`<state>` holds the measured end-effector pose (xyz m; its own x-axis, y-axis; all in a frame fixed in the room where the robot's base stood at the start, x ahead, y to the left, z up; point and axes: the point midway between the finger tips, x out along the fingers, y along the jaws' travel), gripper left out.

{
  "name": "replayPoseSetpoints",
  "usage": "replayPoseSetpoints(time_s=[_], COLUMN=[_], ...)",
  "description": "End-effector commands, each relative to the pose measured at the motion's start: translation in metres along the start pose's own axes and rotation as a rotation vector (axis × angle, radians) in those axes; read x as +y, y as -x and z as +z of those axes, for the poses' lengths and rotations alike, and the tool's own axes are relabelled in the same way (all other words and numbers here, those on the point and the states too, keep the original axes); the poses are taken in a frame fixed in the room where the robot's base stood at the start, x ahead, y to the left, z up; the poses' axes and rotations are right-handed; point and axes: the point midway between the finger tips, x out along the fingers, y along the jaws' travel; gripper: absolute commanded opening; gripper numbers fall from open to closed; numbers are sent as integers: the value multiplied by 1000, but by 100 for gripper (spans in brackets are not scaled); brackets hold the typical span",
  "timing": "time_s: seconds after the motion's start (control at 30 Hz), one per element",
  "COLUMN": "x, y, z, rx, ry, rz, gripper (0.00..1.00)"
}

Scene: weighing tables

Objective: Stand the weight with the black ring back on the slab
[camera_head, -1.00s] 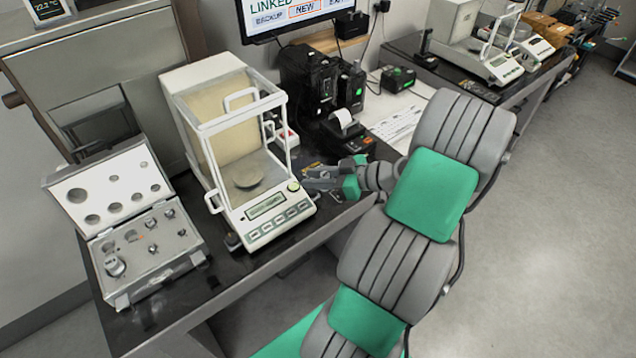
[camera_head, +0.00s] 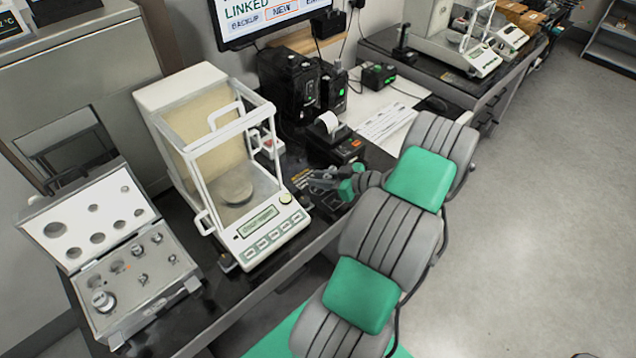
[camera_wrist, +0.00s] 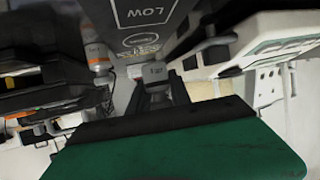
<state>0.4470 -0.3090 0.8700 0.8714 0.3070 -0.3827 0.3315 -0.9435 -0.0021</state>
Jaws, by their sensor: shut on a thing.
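The slab (camera_head: 299,177) is dark with yellowish print and lies on the bench just right of the glass-sided balance (camera_head: 262,222). My gripper (camera_head: 318,182) is beside the slab's right part, low over the bench. In the wrist view my gripper (camera_wrist: 157,98) is shut on a small grey metal weight (camera_wrist: 155,75) with a dark band. I cannot tell whether this weight touches the slab. Another weight (camera_wrist: 98,55) with an orange band stands left of it.
An open weight case (camera_head: 140,275) with several weights is at the left. The balance pan (camera_head: 234,188) looks empty. A small printer (camera_head: 338,140) and black devices (camera_head: 290,80) stand behind my gripper. The floor at right is clear.

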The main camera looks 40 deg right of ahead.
Motion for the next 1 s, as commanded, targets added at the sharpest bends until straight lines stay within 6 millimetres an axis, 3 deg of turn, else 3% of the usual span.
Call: replayPoseSetpoints(time_s=[0.1,0.3,0.7,0.73,1.0], x=[3,3,3,3,3], y=[-13,-21,-24,-23,-23], z=[7,32,39,38,37], rx=[0,0,0,0,0], ry=[0,-1,1,0,0], rz=[-2,2,2,2,2], gripper=[0,0,0,27,46])
